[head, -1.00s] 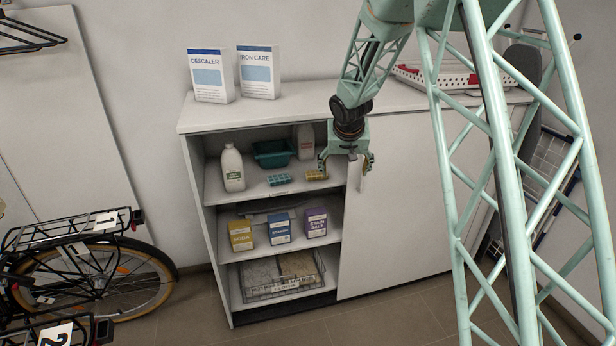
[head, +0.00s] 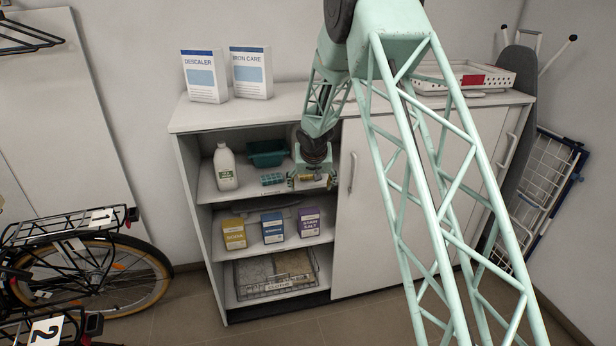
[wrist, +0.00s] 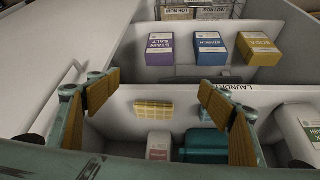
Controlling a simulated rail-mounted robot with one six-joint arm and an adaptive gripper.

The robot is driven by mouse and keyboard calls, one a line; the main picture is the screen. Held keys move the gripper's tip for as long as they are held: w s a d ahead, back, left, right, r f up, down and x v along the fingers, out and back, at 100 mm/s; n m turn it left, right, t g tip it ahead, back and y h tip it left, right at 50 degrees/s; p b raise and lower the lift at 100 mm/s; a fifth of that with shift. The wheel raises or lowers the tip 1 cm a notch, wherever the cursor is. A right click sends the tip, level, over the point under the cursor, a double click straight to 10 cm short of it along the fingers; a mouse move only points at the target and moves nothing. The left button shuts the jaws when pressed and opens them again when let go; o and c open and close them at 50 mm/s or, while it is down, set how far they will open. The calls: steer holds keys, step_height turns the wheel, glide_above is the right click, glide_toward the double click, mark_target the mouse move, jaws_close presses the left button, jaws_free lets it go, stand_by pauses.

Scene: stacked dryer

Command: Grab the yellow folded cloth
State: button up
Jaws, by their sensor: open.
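The yellow folded cloth (wrist: 154,110) lies on the cabinet's top inner shelf. It shows between my fingers in the wrist view, closer to the left finger, with clear space on both sides. In the head view, the cloth (head: 308,177) is mostly covered by my gripper (head: 311,183). My gripper also shows in the wrist view (wrist: 152,88), open and empty, its two wood-toned finger pads wide apart. It is at the shelf opening in front of the cloth, and I see no contact.
A teal folded cloth (head: 272,179) lies left of my gripper in the head view. A white bottle (head: 226,167) and teal basket (head: 266,153) share that shelf. Boxes of soda (head: 233,233), starch (head: 273,228) and stain salt (head: 309,224) stand below. A white door (head: 375,210) closes the right side.

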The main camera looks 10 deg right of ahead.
steer(key=p, duration=0.1)
glide_toward(309, 176)
steer(key=shift+s+f+x, duration=0.1)
steer(key=shift+s+x, duration=0.1)
steer(key=shift+x, duration=1.15)
steer(key=shift+s+f+x, duration=0.15)
steer(key=shift+s+x, duration=0.05)
steer(key=shift+x, duration=1.2)
steer(key=shift+w+d, duration=0.15)
steer(key=shift+w, duration=1.05)
steer(key=shift+w+f, duration=0.15)
steer(key=shift+w, duration=0.15)
steer(key=shift+x, duration=1.35)
steer(key=shift+c, duration=0.5)
steer(key=c, duration=0.8)
